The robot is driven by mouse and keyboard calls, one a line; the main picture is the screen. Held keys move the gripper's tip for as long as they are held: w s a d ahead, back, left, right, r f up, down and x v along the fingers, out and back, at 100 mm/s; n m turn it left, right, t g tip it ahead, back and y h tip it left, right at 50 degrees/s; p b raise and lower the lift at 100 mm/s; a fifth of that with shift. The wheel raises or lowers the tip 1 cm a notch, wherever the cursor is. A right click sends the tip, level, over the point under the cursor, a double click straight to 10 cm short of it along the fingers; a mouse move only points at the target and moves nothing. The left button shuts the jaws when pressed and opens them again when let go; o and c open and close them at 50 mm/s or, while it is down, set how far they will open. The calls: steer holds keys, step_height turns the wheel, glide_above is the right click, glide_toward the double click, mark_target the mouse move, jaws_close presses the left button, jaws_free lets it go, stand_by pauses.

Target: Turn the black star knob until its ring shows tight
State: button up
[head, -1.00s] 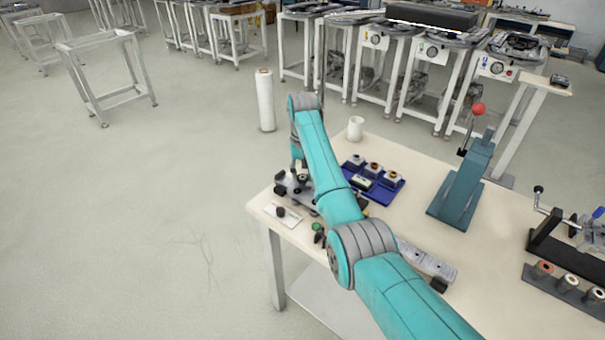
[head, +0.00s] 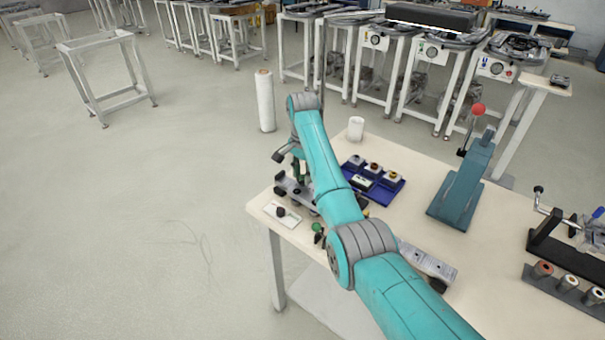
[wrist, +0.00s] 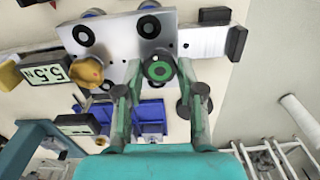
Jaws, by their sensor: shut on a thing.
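In the wrist view the dark knob (wrist: 158,69) has a green ring on its face and stands on a metal plate (wrist: 117,43). The tips of my gripper (wrist: 159,80) are at both sides of it, shut on it. The knob's star shape is hard to make out at this size. In the head view my gripper (head: 301,170) is low over the fixture at the table's left corner, and my arm partly hides it.
A yellow knob (wrist: 87,73) and a display reading 5.5 N (wrist: 45,73) are beside the plate. A blue tray (head: 378,197) stands right of my gripper. A white card (head: 282,214) lies at the table's front left. A teal press (head: 463,190) stands further right.

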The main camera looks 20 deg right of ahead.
mark_target(302, 178)
steer(key=shift+w+r+m, duration=0.2)
steer(key=shift+r+m, duration=0.15)
steer(key=shift+m, duration=0.55)
steer(key=o, duration=1.2)
steer(key=shift+s, duration=0.1)
steer(key=shift+c, duration=0.2)
steer(key=shift+f, duration=0.15)
steer(key=shift+r, duration=3.8)
